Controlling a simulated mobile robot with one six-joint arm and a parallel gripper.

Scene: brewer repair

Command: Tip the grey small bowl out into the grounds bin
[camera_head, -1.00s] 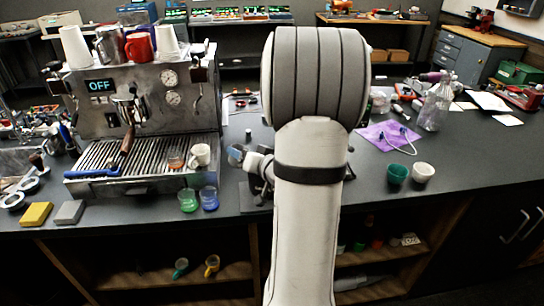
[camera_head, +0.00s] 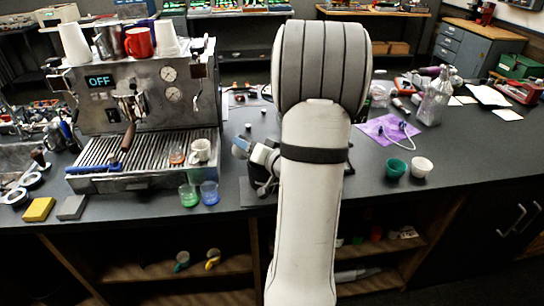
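Two small bowls stand side by side on the counter to the right of my arm. One is green (camera_head: 395,168); the other is whitish (camera_head: 421,167) and looks upright, but I cannot tell whether it is the grey small bowl. My arm covers the middle of the view. A wrist part of mine with a blue-grey cap shows to its left, low over the counter. My gripper's fingers are hidden behind the arm, so I cannot see whether they hold anything. I cannot make out a grounds bin.
The espresso machine (camera_head: 148,100) stands at the left, with cups on top and a white cup (camera_head: 200,150) on its drip tray. A green glass (camera_head: 189,196) and a blue glass (camera_head: 209,194) stand in front.

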